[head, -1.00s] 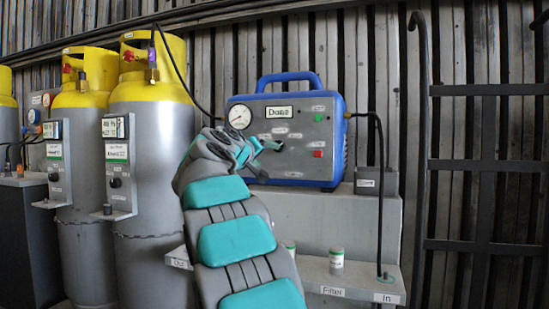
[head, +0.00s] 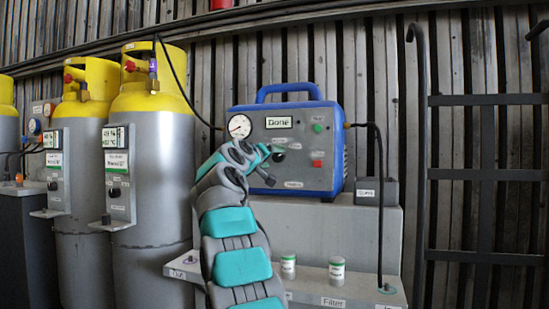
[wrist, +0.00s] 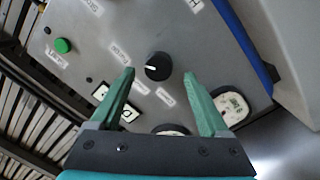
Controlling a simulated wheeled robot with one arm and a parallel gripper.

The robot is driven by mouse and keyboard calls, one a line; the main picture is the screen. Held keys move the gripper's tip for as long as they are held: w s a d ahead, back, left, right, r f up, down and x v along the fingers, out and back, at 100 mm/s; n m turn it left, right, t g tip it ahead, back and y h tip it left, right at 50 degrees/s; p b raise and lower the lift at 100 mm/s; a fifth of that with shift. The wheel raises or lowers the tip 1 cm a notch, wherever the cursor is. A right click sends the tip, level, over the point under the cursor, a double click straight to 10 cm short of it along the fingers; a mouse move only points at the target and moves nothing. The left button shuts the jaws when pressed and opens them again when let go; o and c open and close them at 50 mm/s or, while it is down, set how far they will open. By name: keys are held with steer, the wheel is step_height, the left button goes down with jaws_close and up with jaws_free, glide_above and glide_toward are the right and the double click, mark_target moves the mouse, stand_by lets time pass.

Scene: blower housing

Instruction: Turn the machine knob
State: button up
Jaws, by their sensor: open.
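The machine is a blue-edged box with a grey front panel (head: 297,142) in the head view, on a grey stand. Its black round knob (wrist: 158,66) with a white pointer mark shows in the wrist view, centred between and slightly beyond the fingertips. The knob (head: 279,157) also shows in the head view, just beside the fingers. My gripper (wrist: 160,74) has its two green fingers spread on either side of the knob, with nothing held between them. Whether the fingers touch the panel cannot be told. My gripper (head: 268,152) partly covers the panel's left side in the head view.
The panel has a display (head: 279,122) reading "Done", a gauge (head: 240,126), a green button (head: 318,128) and a red button (head: 317,163). Yellow-topped cylinders (head: 150,150) stand left. A shelf (head: 310,283) holds small jars (head: 337,270). A dark rack (head: 485,174) stands right.

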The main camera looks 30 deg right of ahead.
mark_target(278, 156)
steer(key=shift+w+d+r, duration=0.15)
steer(key=shift+w+d, duration=0.15)
steer(key=shift+d, duration=0.25)
steer(key=shift+w+d+p, duration=0.25)
steer(key=shift+d+p, duration=0.1)
jaws_close()
